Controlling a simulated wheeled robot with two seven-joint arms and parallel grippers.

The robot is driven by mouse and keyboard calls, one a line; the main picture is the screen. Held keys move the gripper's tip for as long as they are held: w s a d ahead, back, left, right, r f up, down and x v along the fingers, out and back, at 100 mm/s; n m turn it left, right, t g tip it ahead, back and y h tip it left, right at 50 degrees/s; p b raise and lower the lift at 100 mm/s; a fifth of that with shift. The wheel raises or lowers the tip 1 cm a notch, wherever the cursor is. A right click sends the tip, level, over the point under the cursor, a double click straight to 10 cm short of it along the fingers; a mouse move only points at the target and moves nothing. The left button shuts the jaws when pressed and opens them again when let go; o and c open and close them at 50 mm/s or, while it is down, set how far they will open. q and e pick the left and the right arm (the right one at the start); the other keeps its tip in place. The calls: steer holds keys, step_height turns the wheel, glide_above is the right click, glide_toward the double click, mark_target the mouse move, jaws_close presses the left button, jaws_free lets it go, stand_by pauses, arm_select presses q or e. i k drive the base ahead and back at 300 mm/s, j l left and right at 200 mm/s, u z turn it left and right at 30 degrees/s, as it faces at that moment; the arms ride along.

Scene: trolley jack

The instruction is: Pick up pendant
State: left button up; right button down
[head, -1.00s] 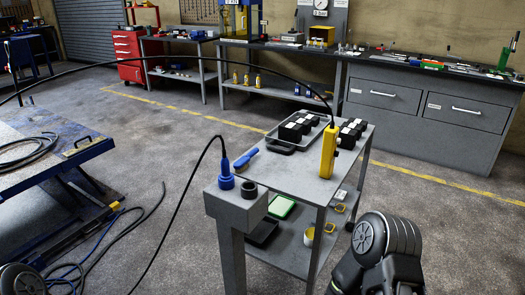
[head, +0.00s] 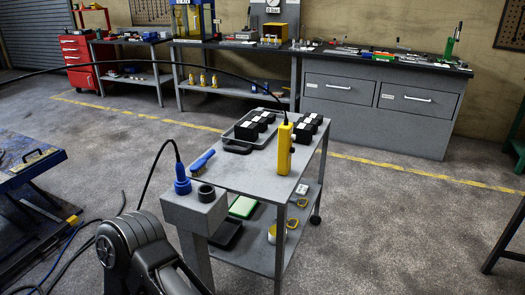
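The pendant (head: 285,149) is a yellow, upright, box-like hand control with a black cable from its top. It shows in the head view over the right part of the grey trolley's top (head: 243,178). I cannot tell whether it stands on the top or hangs just above it. Its cable arcs up and away to the left. Part of my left arm shows at the lower left, in front of the trolley's near-left corner and apart from the pendant. Neither gripper's fingers are in view.
Black blocks and a grey tray (head: 238,150) lie behind the pendant. A blue-handled tool (head: 203,159), a blue plug (head: 181,181) and a black ring (head: 206,192) sit at the left. A blue lift table (head: 35,165) stands further left.

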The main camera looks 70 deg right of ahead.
mark_target(284, 130)
steer(key=k+l, duration=0.1)
steer(key=l, duration=0.65)
steer(key=k+l, duration=0.1)
steer(key=l, duration=0.65)
steer(key=k+l, duration=0.1)
steer(key=l, duration=0.6)
steer(key=k+l, duration=0.1)
steer(key=l, duration=0.65)
steer(key=k+l, duration=0.15)
steer(key=l, duration=0.6)
steer(key=k+l, duration=0.1)
steer(key=l, duration=0.65)
steer(key=k+l, duration=0.1)
steer(key=l, duration=0.6)
steer(key=k+l, duration=0.1)
steer(key=l, duration=0.65)
